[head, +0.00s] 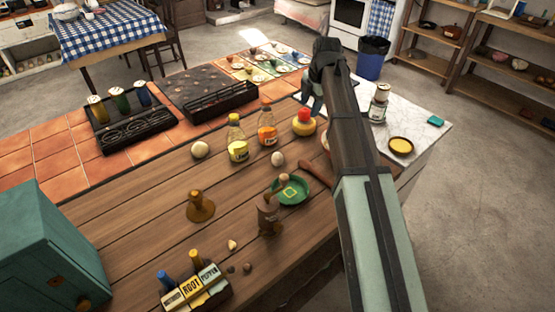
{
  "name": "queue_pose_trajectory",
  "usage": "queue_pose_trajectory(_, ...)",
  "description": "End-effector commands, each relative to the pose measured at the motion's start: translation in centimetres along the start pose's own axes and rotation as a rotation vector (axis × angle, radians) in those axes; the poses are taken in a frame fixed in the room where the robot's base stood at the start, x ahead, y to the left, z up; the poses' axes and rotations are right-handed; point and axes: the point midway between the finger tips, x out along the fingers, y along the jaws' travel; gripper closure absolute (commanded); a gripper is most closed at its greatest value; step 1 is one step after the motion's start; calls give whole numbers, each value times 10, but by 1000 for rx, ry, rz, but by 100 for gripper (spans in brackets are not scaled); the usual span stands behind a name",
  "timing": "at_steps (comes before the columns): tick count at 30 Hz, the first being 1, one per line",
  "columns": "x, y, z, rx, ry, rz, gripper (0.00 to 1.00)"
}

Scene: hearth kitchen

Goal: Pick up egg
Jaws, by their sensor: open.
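A pale, egg-shaped object (277,159), which looks like the egg, rests on the wooden counter (130,205) behind the green dish. A second pale, rounder object (199,150) lies further left, left of the yellow-labelled bottle; I cannot tell for sure what it is. My gripper (312,104) hangs from the far end of my arm, behind and to the right of the egg and well apart from it. Its fingers are small and dark here; it is open, and I see nothing held.
Two bottles (237,140) (267,126) and a red-topped yellow jar (304,123) stand behind the egg. A green dish (290,192) and a brown mill-like object (268,214) are in front. My arm covers part of the counter's right side. The counter's left-middle is mostly clear.

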Motion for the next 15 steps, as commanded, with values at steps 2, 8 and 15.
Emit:
queue_pose_trajectory(2,6,-39,-28,6,40,21,45)
queue_pose_trajectory(8,11,-87,-79,99,155,89,45)
queue_pose_trajectory(15,6,-88,-102,268,257,136,45)
